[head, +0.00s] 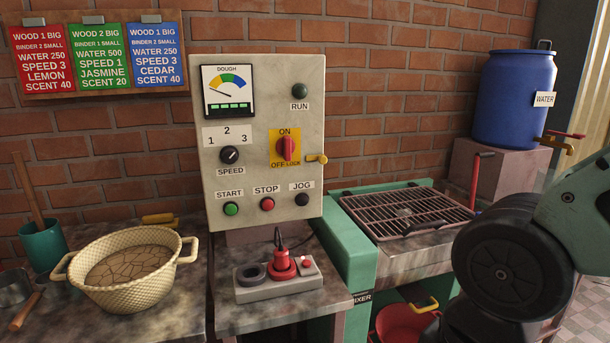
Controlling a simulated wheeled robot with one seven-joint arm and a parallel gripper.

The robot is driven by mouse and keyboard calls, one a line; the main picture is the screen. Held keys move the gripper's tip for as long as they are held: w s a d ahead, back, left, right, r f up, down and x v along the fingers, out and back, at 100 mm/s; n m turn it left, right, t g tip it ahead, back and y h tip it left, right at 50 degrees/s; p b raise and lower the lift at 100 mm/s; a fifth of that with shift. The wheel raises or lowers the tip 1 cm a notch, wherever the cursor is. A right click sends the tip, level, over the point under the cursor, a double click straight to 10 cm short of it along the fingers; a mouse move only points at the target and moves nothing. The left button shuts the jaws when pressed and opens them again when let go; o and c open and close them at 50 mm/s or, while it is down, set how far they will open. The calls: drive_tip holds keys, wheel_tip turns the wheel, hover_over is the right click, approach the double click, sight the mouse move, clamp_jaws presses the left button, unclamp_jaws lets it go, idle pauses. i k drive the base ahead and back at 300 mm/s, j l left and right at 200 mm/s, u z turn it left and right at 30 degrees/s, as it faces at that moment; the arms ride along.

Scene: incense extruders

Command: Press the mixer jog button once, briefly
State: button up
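The mixer control panel (262,140) is a cream box against the brick wall. The jog button (302,200) is a small dark round button at its lower right, under the JOG label. The red stop button (267,204) and the green start button (231,209) sit to its left. The red main switch (287,149) stands upright, towards ON. The run lamp (300,90) is dark green and looks unlit. My arm fills the lower right, apart from the panel. My gripper is not in view.
A grey pedestal with a red plug (281,264) stands below the panel. A woven basket (128,268) is on the left bench. A grated mixer (408,214) and a blue water barrel (514,98) are to the right.

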sight(302, 200)
drive_tip(key=i+l+u, duration=0.15)
drive_tip(key=l+u, duration=0.15)
drive_tip(key=l, duration=0.3)
drive_tip(key=l+u, duration=0.25)
drive_tip(key=l, duration=0.35)
drive_tip(key=i, duration=0.05)
